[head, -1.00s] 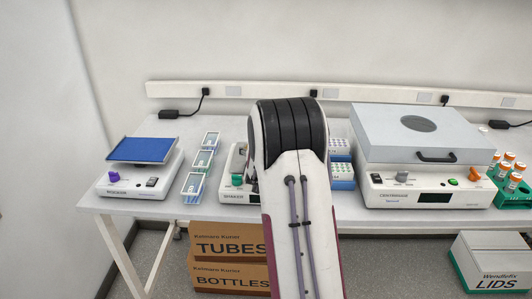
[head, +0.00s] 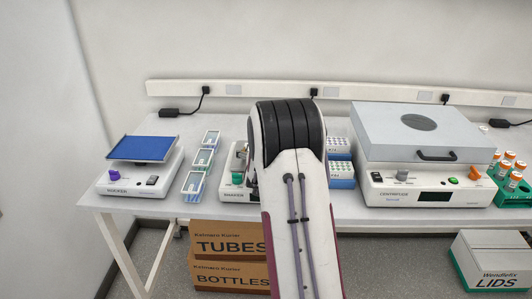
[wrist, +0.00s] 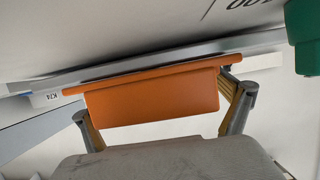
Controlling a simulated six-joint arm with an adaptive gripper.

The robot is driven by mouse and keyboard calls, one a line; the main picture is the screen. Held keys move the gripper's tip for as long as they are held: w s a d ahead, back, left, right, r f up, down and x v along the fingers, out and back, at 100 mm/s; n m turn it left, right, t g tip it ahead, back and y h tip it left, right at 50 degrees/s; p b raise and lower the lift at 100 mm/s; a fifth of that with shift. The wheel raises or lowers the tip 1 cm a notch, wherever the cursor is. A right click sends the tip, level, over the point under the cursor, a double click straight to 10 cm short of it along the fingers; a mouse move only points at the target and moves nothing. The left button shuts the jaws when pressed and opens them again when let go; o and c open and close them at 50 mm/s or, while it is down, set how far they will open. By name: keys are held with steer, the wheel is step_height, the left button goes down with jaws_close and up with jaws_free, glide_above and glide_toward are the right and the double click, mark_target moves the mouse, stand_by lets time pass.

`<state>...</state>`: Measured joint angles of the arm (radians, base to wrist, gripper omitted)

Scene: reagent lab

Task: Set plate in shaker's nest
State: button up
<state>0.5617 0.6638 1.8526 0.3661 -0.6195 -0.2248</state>
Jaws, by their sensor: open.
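An orange plate (wrist: 150,95) with a wider rim along one long edge shows in the wrist view. It is close against a grey metal edge of a white device, and I cannot tell whether it is fully seated there. My gripper (wrist: 163,108) has its fingers apart, one near each end of the plate; contact with them is unclear. The shaker (head: 237,195), white with a green knob, stands mid-bench in the head view. My arm hides its right part, its nest and my gripper there. A green knob (wrist: 304,35) also shows in the wrist view.
Left of the shaker are small clear racks (head: 203,160) and a device with a blue platform (head: 142,149). To the right are white-and-blue tube racks (head: 341,170), a large centrifuge (head: 425,180) and a green rack (head: 515,195) of orange-capped bottles. Bare bench shows along the front left.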

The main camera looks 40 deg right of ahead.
steer(key=shift+r, duration=0.2)
steer(key=shift+v, duration=5.95)
steer(key=shift+f, duration=0.1)
steer(key=shift+w+a, duration=0.1)
steer(key=shift+a, duration=0.35)
steer(key=s+a+r+n+y, duration=0.2)
steer(key=a+r+y, duration=0.1)
steer(key=a, duration=0.5)
steer(key=s+a+r+n+y, duration=0.1)
steer(key=s+a+r+y, duration=0.1)
steer(key=a, duration=0.6)
steer(key=s+a+r+n+y, duration=0.2)
steer(key=a+r+y, duration=0.1)
steer(key=a, duration=0.5)
steer(key=s+a+n+g, duration=0.1)
steer(key=s+a, duration=0.2)
steer(key=s, duration=0.5)
steer(key=s+a+n+g+y, duration=0.1)
steer(key=s+a, duration=0.3)
steer(key=s, duration=0.4)
steer(key=s+a+f+n+g, duration=0.1)
steer(key=s+a, duration=0.3)
steer(key=s, duration=0.4)
steer(key=shift+a+n+g+y, duration=0.25)
steer(key=shift+n+g+y, duration=0.15)
steer(key=shift+n+g, duration=0.15)
